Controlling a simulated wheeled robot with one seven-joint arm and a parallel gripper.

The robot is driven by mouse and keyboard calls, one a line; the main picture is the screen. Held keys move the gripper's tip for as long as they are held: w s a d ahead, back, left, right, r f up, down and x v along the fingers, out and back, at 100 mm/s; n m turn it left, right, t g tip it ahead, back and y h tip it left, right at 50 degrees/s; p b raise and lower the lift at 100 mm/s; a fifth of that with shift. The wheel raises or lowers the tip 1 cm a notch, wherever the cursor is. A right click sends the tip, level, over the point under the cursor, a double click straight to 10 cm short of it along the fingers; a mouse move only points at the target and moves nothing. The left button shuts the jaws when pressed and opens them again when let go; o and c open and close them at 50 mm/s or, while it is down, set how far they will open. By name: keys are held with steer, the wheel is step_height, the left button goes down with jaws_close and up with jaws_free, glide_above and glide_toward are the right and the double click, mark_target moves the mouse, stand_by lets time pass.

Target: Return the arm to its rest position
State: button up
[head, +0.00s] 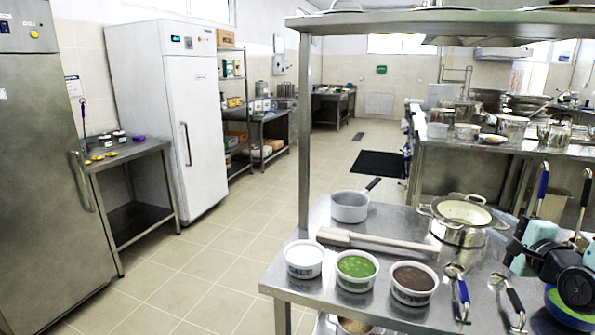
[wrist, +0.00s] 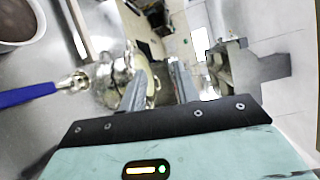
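My gripper (wrist: 158,68) shows in the wrist view with its two grey fingers apart and nothing visible between them. In the head view my teal and black arm is folded at the right edge, over the steel table (head: 285,275); the fingers cannot be made out there. A steel pot (head: 461,222) stands to the left of my arm on this table. In the wrist view the pot (wrist: 112,78) lies beyond and left of the fingers, apart from them as far as I can tell.
Tubs of white (head: 304,260), green (head: 356,271) and brown (head: 413,283) food line the table front. A ladle with a blue handle (head: 461,295) lies near my arm. Utensils hang (head: 543,185) close by, under an overhead shelf (head: 440,24). The floor (head: 215,262) at left is clear.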

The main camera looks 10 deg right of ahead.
steer(key=a+f+n+g+y+b, duration=0.1)
steer(key=a+f+n+g+y, duration=0.15)
steer(key=a+n+g, duration=0.75)
steer(key=a+f+n+t+y+b, duration=0.15)
steer(key=a+f+n, duration=0.3)
steer(key=a, duration=1.15)
steer(key=s+a+n+g+b, duration=0.1)
steer(key=s+a+n+g, duration=0.3)
steer(key=s+a+n, duration=0.3)
steer(key=s+a+r+n+g+h+b, duration=0.1)
steer(key=s+a+n+g, duration=0.3)
steer(key=s, duration=1.2)
steer(key=a+n, duration=0.3)
steer(key=shift+s+a+g+b, duration=0.15)
steer(key=shift+a+g+b, duration=0.15)
steer(key=shift+g, duration=0.05)
